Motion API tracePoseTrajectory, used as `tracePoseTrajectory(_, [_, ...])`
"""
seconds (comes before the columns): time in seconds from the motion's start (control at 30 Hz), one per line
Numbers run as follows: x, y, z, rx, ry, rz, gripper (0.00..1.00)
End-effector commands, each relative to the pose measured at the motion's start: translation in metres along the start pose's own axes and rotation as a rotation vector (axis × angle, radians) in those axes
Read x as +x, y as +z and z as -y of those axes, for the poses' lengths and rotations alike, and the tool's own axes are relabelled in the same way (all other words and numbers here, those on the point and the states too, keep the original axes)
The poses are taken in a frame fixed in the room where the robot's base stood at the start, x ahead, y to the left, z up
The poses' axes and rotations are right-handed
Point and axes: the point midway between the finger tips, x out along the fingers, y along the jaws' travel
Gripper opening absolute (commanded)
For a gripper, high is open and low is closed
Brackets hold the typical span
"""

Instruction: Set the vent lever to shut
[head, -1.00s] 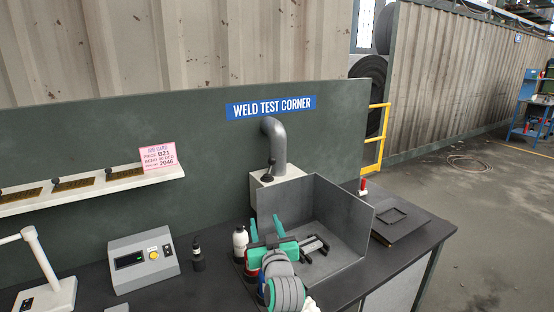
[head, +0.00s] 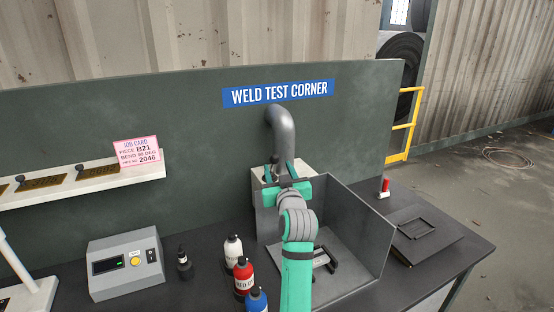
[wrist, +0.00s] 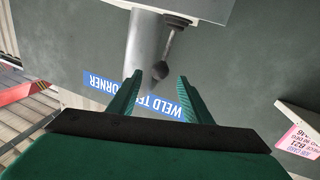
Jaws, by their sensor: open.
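The vent lever (wrist: 171,48) is a thin dark rod with a black ball knob (wrist: 160,70), beside the grey vent pipe (wrist: 145,45) in the wrist view. The pipe (head: 282,130) rises from a pale box (head: 262,172) in the head view, where the lever's knob shows just above my gripper (head: 286,182). My gripper is open, and its two green fingers (wrist: 157,95) point toward the lever. The knob appears between the finger lines, just beyond the tips, with no clear contact. In the head view my gripper hides the lever's lower part.
A grey metal booth (head: 350,225) with a small clamp (head: 322,258) inside surrounds the area below my arm. White (head: 233,250), red (head: 243,275) and blue (head: 256,300) bottles stand left of my arm. A control box (head: 125,265) is further left.

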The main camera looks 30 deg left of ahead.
Motion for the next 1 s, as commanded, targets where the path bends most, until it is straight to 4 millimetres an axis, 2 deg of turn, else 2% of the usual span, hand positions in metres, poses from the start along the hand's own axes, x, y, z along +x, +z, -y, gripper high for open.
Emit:
tracePoseTrajectory(0.03, [0.011,0.0,0.001,0.0,-0.001,0.001,0.45])
tracePoseTrajectory(0.2, [0.04,0.0,-0.001,0.002,0.001,0.002,0.45])
tracePoseTrajectory(0.4, [0.063,0.0,-0.003,0.001,0.003,0.001,0.45])
tracePoseTrajectory(0.57, [0.071,0.001,-0.003,0.001,0.003,0.001,0.45])
tracePoseTrajectory(0.87, [0.072,0.001,-0.004,0.001,0.005,0.0,0.45])
tracePoseTrajectory(1.0, [0.072,0.001,-0.004,0.001,0.005,0.0,0.12])
